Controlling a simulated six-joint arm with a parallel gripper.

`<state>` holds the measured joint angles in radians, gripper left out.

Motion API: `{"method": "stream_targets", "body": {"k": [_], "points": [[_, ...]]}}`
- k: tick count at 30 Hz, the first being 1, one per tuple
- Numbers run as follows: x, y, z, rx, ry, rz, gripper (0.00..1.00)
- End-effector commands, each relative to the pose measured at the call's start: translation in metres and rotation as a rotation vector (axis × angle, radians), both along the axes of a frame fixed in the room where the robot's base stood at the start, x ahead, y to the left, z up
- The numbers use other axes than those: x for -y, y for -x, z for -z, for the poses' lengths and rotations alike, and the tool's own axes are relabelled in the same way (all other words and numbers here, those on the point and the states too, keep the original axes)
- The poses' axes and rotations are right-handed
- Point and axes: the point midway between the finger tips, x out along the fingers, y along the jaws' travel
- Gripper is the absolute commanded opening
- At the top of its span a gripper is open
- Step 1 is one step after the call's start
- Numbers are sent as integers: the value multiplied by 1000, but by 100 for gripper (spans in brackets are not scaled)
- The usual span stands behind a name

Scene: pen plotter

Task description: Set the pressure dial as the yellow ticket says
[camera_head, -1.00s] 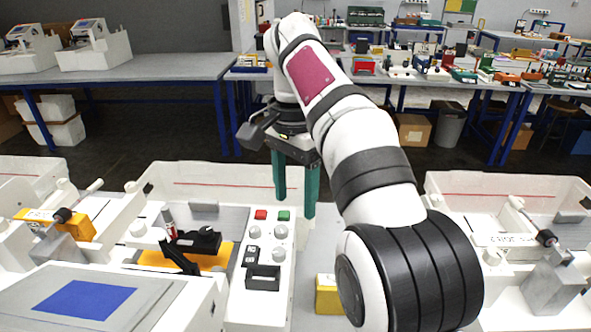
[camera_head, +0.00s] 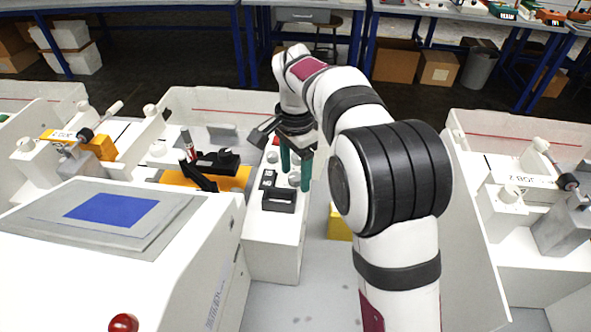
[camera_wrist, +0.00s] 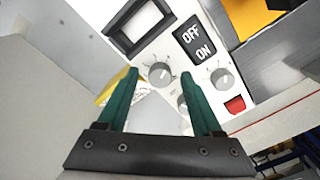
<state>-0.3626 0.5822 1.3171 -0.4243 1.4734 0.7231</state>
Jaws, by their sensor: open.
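The white control panel (camera_head: 273,246) carries several grey knobs. In the wrist view one knob (camera_wrist: 160,73) sits just ahead of my fingertips, another knob (camera_wrist: 222,78) lies to their right, and a third (camera_wrist: 183,101) is partly hidden by the right finger. I cannot tell which is the pressure dial. A yellow object (camera_head: 340,222), perhaps the ticket, stands right of the panel; its edge shows left of my gripper in the wrist view (camera_wrist: 118,84). Its writing is not readable. My gripper (camera_head: 296,180) is open, its green fingers over the panel, holding nothing.
A black OFF/ON switch (camera_wrist: 195,42), a black-framed window (camera_wrist: 140,25) and a red button (camera_wrist: 235,104) are on the panel. A black device on an orange base (camera_head: 208,178) lies to its left. A white machine with a blue patch (camera_head: 112,209) fills the left front.

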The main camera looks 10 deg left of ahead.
Motion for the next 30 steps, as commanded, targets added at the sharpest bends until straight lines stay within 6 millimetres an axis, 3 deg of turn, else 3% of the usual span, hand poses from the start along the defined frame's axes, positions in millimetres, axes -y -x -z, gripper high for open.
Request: {"method": "stream_targets", "body": {"k": [8,19,30], "points": [[0,0,2,0,0,0,65],[0,0,2,1,1,-1,0],[0,0,2,0,1,-38,0]]}}
